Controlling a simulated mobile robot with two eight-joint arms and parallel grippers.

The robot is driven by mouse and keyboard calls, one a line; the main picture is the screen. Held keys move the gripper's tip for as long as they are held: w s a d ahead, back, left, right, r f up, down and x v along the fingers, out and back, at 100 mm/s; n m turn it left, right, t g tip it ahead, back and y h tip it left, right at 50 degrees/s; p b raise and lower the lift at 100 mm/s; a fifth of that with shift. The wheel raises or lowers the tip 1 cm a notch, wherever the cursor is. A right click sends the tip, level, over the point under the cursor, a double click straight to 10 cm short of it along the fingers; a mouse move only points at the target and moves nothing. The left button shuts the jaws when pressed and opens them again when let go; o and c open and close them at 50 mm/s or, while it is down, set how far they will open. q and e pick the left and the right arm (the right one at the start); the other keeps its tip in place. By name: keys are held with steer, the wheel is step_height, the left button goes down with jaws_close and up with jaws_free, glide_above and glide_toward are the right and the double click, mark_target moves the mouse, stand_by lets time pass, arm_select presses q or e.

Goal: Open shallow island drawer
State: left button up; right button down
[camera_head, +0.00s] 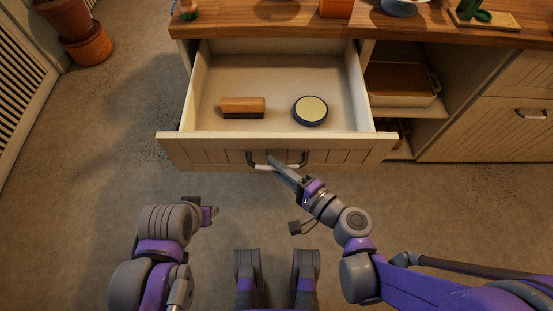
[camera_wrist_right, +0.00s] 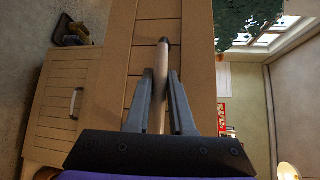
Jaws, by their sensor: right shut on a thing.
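The shallow island drawer (camera_head: 350,149) stands pulled out from the island, its inside in full view in the head view. Its bar handle (camera_head: 291,165) is on the front panel and also shows in the right wrist view (camera_wrist_right: 163,60). My right gripper (camera_head: 271,160) is shut on the handle; in the right wrist view its two fingers (camera_wrist_right: 160,88) lie on either side of the bar. My left gripper (camera_head: 211,214) is low at the left, apart from the drawer; its fingers are too unclear to read.
A wooden brush (camera_head: 243,107) and a round tin (camera_head: 310,110) lie in the drawer. The wooden countertop (camera_head: 230,27) is above it. Open shelves with a dish (camera_head: 400,84) are at the right. Terracotta pots (camera_head: 88,46) stand at the far left. The floor (camera_head: 90,150) at left is clear.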

steer(key=c, duration=0.8)
jaws_free()
arm_select(q)
steer(key=shift+s+d, duration=0.1)
arm_select(e)
steer(key=shift+s+d, duration=0.1)
